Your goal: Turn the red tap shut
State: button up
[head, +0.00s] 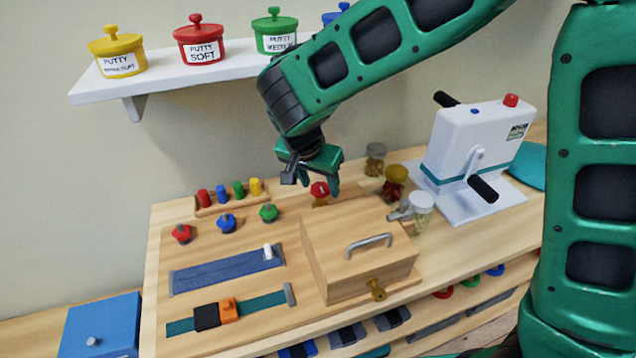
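The red tap (319,189) has a red handle over a brass-coloured body. It stands just behind the wooden box (325,262), which hides its lower part. My gripper (320,184) points down right at the tap. Its green fingers are spread, with the red handle showing between and just below them. I cannot tell whether either finger touches the handle, and how far the handle is turned is not clear.
The box has a grey handle (369,243) and a brass front knob (377,290). Jars (395,180) and a white crank machine (474,150) stand to the right. Star knobs (227,223), pegs and strap boards lie left. A shelf (165,83) with putty tubs hangs above.

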jog(key=shift+r, duration=0.1)
jog(key=v, duration=1)
jog(key=shift+r, duration=0.3)
